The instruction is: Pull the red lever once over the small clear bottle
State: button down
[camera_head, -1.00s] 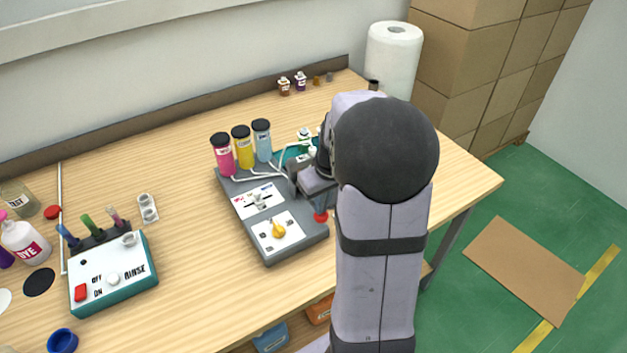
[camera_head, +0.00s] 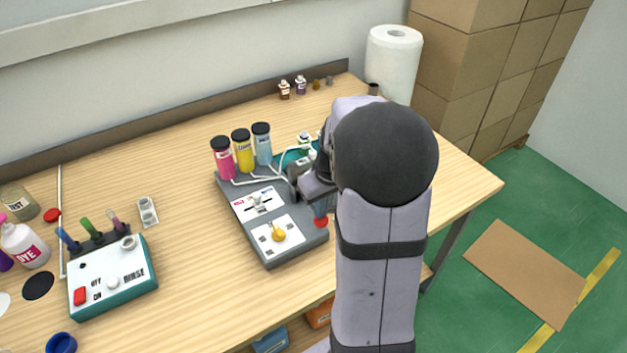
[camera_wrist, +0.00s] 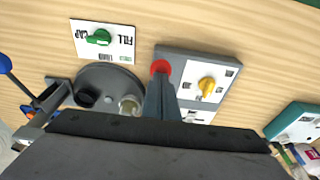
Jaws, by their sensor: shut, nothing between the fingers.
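The red lever (camera_wrist: 160,67) shows as a red knob at the edge of the grey dispensing machine (camera_wrist: 190,58) in the wrist view. It also shows in the head view (camera_head: 321,221). My gripper (camera_wrist: 161,84) is shut and empty, its fingertips right at the red knob; I cannot tell whether they touch it. In the head view my gripper (camera_head: 321,209) is just above the knob. A small clear bottle (camera_wrist: 129,104) stands on a round grey plate (camera_wrist: 108,72), left of my fingers in the wrist view. My arm hides this bottle in the head view.
The machine carries pink, yellow and blue bottles (camera_head: 244,152) and a yellow knob (camera_head: 278,233). A white card with a green knob (camera_wrist: 99,38) lies beside the round plate. A rinse box (camera_head: 113,279) stands left. A paper roll (camera_head: 393,62) stands behind my arm.

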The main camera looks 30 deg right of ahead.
notch_tip(320, 180, up, 8)
jog(key=p, duration=0.6)
jog(key=shift+f, duration=0.1)
dwell(1.3)
jog(key=s+a+f+m+g, duration=0.1)
jog(key=s+a+f+m, duration=0.15)
jog(key=s, duration=0.35)
jog(key=s+a+f+m+g, duration=0.2)
jog(key=s+a+m, duration=0.1)
jog(key=s, duration=0.2)
jog(key=s+a+r+n, duration=0.2)
jog(key=a+n, duration=0.3)
jog(key=a, duration=0.6)
jog(key=shift+s+a+t, duration=0.25)
jog(key=shift+s+t, duration=0.15)
jog(key=shift+s, duration=0.3)
